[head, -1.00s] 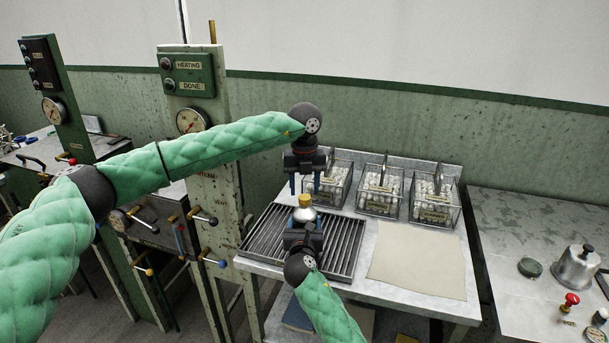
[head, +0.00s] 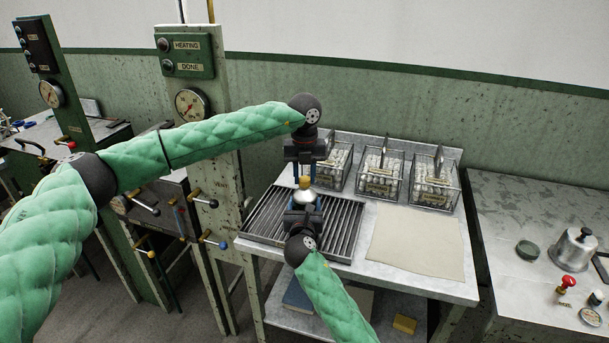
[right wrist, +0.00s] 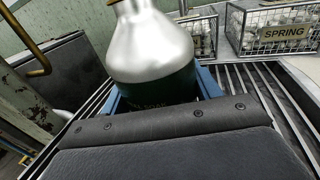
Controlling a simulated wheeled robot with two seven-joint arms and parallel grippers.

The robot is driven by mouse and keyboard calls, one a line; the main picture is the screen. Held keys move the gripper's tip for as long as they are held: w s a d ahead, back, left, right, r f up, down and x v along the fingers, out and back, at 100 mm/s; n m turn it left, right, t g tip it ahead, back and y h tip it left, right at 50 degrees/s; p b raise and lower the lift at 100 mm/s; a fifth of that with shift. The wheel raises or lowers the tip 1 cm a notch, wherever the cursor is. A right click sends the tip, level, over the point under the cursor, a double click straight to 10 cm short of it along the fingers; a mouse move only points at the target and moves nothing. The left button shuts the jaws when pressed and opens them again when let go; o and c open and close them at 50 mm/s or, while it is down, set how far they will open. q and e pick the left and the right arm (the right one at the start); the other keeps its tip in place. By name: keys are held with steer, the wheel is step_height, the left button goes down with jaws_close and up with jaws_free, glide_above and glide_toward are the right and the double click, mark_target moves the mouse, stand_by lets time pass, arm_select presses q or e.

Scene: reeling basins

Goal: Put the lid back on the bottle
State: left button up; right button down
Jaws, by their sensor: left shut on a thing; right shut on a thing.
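A silver and dark green bottle (head: 306,197) stands upright over the slatted rack in the head view. Its silver shoulder also fills the upper middle of the right wrist view (right wrist: 150,45). My right gripper (head: 304,213) is shut on the bottle's lower body from the front. The small gold lid (head: 305,183) is at the top of the bottle. My left gripper (head: 305,175) points straight down from above and is shut on the lid. I cannot tell whether the lid is seated on the neck or just above it.
The slatted metal rack (head: 344,240) lies under the bottle on the table. Wire baskets of white cocoons (head: 380,178) stand behind. A beige cloth (head: 415,242) lies flat to the right. A green post with a gauge (head: 190,104) rises to the left. A side bench (head: 510,215) is at the right.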

arm_select(q)
steer(key=m, duration=0.3)
steer(key=shift+m, duration=0.4)
steer(key=m, duration=1)
steer(key=shift+m, duration=0.4)
steer(key=o, duration=1.2)
step_height(320, 180, up, 12)
steer(key=shift+f, duration=0.1)
steer(key=shift+w, duration=0.1)
arm_select(e)
steer(key=shift+c, duration=1.3)
jaws_free()
